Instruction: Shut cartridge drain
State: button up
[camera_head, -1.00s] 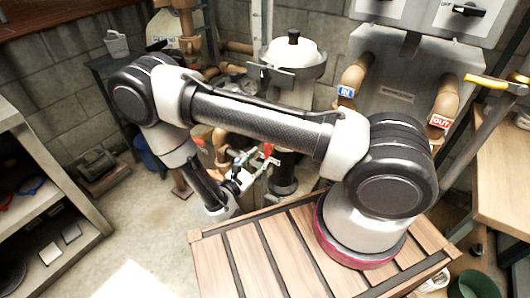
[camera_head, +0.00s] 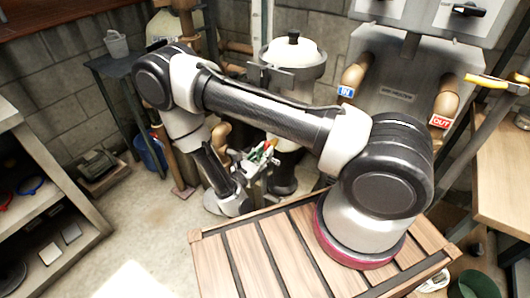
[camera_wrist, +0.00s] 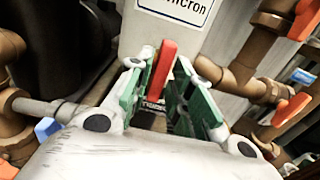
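A red lever handle (camera_wrist: 163,70) stands upright between the two fingers of my gripper (camera_wrist: 165,92) in the wrist view. The fingers have green inner faces and are spread, with a gap visible beside the lever. The lever's lower end and whatever it is mounted on are hidden. Behind it is a white housing (camera_wrist: 170,28) with a label ending in "micron". In the head view my gripper (camera_head: 260,160) is low beyond the wooden deck, in front of the pipework, with a small red and green patch at its tip.
Brown pipes (camera_wrist: 245,72) with orange handles (camera_wrist: 292,108) are close on the right in the wrist view. In the head view, a white-lidded vessel (camera_head: 292,56) stands behind my arm. A slatted wooden deck (camera_head: 255,262) lies in front. Shelves (camera_head: 50,190) stand left, with open floor between.

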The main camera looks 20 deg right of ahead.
grip_shut()
jog(key=m, duration=1.8)
jog(key=shift+m, duration=0.3)
jog(key=o, duration=0.6)
grip_release()
